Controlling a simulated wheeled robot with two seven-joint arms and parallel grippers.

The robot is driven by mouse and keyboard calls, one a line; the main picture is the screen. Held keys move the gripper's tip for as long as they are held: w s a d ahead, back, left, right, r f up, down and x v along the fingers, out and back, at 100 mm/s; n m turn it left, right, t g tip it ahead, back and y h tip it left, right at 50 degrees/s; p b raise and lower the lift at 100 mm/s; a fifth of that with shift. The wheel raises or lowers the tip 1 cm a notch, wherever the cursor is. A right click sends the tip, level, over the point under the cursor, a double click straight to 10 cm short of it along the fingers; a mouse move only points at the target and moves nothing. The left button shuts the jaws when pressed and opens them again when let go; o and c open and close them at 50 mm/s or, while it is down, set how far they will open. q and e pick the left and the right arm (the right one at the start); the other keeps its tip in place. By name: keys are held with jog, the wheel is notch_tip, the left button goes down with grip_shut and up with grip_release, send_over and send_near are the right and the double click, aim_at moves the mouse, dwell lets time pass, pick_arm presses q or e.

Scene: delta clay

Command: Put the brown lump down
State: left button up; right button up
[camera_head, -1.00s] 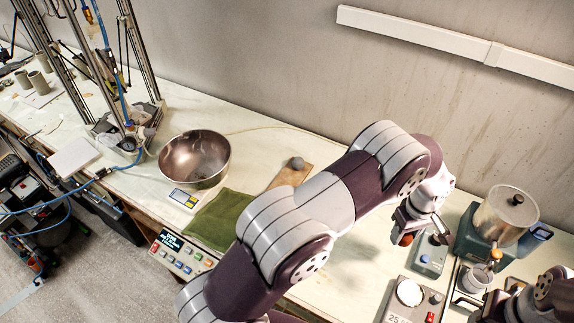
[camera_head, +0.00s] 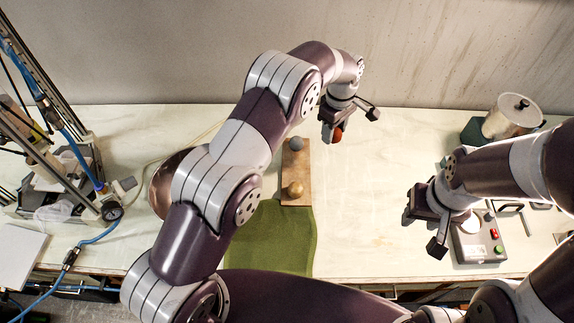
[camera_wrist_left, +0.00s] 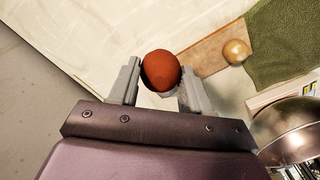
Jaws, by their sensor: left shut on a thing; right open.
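A reddish-brown round lump (camera_head: 337,135) is held by my left gripper (camera_head: 336,126), at the back middle of the table. In the left wrist view the lump (camera_wrist_left: 160,70) sits between the two fingers of the left gripper (camera_wrist_left: 160,86), which is shut on it. The lump is right of a wooden board (camera_head: 296,168) in the head view and appears to be above the table; the exact height is unclear. My right gripper (camera_head: 427,222) is open and empty near the scale at the right.
The board bears a grey ball (camera_head: 296,144) and a tan ball (camera_head: 295,189). A green cloth (camera_head: 280,235) lies in front. A metal bowl (camera_head: 163,187) is partly hidden by my left arm. The table's middle is clear.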

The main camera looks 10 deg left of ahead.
pick_arm(q)
jog(key=f, duration=0.1)
jog(key=b, duration=0.1)
jog(key=f+b, duration=0.1)
jog(key=shift+s+a+f, duration=0.35)
jog(key=a, duration=0.1)
pick_arm(e)
notch_tip(320, 180, down, 4)
jog(key=d+f, duration=0.1)
pick_arm(q)
jog(key=p, duration=0.3)
send_over(296, 168)
notch_tip(296, 168, down, 3)
jog(key=shift+f, duration=0.1)
jog(key=shift+s+a+f, duration=0.1)
jog(key=shift+f, duration=0.15)
notch_tip(296, 168, down, 4)
jog(key=shift+r+p, duration=0.1)
jog(key=shift+p, duration=0.95)
jog(key=shift+f, duration=0.4)
jog(key=o, duration=1.2)
pick_arm(e)
notch_tip(296, 168, up, 6)
jog(key=shift+a+f, duration=0.15)
jog(key=shift+f, duration=0.1)
